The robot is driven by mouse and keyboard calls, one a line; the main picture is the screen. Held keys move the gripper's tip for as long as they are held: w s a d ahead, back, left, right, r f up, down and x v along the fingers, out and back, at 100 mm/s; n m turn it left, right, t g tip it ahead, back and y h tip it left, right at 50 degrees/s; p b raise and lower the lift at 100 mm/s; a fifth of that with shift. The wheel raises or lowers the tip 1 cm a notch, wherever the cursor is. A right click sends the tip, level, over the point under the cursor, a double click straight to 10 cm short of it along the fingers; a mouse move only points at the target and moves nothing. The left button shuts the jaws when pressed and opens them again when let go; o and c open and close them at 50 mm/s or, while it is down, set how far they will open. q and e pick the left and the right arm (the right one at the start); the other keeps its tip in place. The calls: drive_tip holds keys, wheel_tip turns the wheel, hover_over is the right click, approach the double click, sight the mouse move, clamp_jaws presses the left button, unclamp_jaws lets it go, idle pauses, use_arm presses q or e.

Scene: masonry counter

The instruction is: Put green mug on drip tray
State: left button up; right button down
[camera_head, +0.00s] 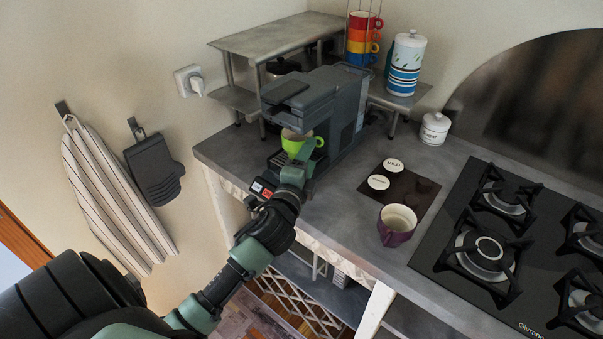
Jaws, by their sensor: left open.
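The green mug (294,144) stands upright at the front of the dark coffee machine (322,105), under its spout, apparently on the drip tray (277,160). The tray is mostly hidden by the mug and my gripper. I cannot tell whether the fingers touch the mug. My right gripper is not in view.
A purple mug (396,226) stands on the counter to the right, beside a dark mat (415,195) with round lids. A gas hob (500,250) fills the right side. A metal shelf (275,38) stands behind the machine, with stacked coloured mugs (362,38) and a canister (405,65) nearby.

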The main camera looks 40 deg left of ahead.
use_arm(q)
drive_tip(key=b+v, duration=0.1)
drive_tip(key=v, duration=0.5)
drive_tip(key=shift+s, duration=0.4)
drive_tip(key=shift+r, duration=0.1)
idle(0.7)
